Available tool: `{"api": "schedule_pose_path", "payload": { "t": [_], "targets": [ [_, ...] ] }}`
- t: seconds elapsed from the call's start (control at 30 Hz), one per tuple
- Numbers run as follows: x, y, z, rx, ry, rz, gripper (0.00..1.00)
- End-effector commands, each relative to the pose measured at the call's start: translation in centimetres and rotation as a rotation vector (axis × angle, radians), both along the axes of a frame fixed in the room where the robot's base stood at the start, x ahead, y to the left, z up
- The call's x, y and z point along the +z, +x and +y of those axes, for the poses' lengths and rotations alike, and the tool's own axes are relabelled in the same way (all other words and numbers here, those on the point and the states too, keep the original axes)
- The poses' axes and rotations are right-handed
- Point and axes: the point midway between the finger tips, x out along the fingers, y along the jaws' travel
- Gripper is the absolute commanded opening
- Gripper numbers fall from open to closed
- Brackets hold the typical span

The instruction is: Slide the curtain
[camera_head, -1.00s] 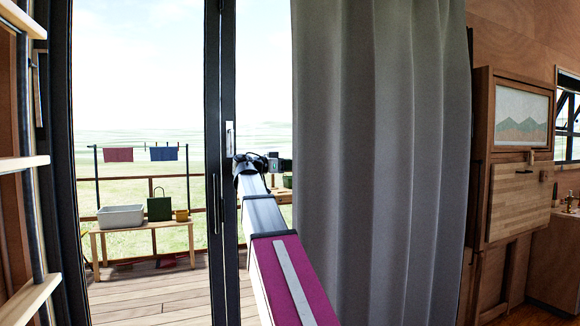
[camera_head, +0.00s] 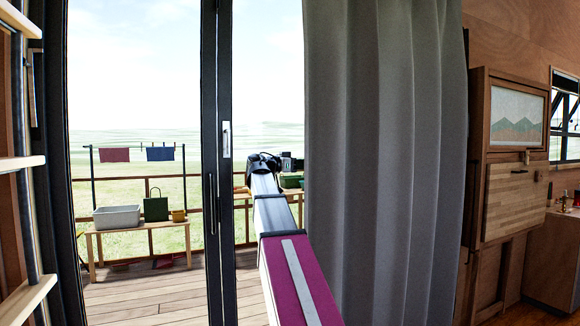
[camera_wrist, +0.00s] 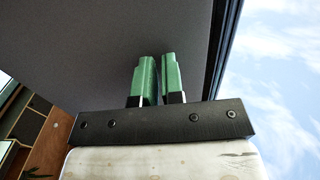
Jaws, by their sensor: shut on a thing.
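The grey curtain (camera_head: 385,160) hangs in vertical folds over the right part of the glass door. Its left edge is beside the end of my arm. In the wrist view the curtain (camera_wrist: 75,55) fills the upper left as a dark grey sheet, with sky past its edge at right. My gripper (camera_wrist: 157,62) has two green fingers close together, shut on the curtain near that edge. The cloth between the fingertips is hard to make out. In the head view my gripper (camera_head: 291,163) is at the curtain's left edge, its fingertips not clear.
The black door frame (camera_head: 217,160) with its handle stands left of my arm. Outside, a bench (camera_head: 140,227) holds a grey tub (camera_head: 117,217) and a green bag (camera_head: 156,208). Wooden shelves (camera_head: 22,165) are near at far left. A wooden cabinet (camera_head: 515,200) stands right of the curtain.

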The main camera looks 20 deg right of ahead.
Motion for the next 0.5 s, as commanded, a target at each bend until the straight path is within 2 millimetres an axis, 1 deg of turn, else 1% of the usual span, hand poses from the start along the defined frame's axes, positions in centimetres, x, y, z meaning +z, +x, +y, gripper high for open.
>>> {"api": "schedule_pose_path", "payload": {
  "t": [0.03,0.1,0.2,0.3,0.5],
  "targets": [
    [0.1,0.1,-1.1,-0.002,0.0,0.0,0.0],
    [0.0,0.1,-2.2,-0.002,0.0,0.0,0.0],
    [0.0,0.2,-3.2,0.0,0.0,0.0,0.0],
    [0.0,0.1,-3.7,0.0,0.001,0.0,0.0],
    [0.0,0.1,-3.7,0.001,0.001,0.0,0.0]
  ]
}}
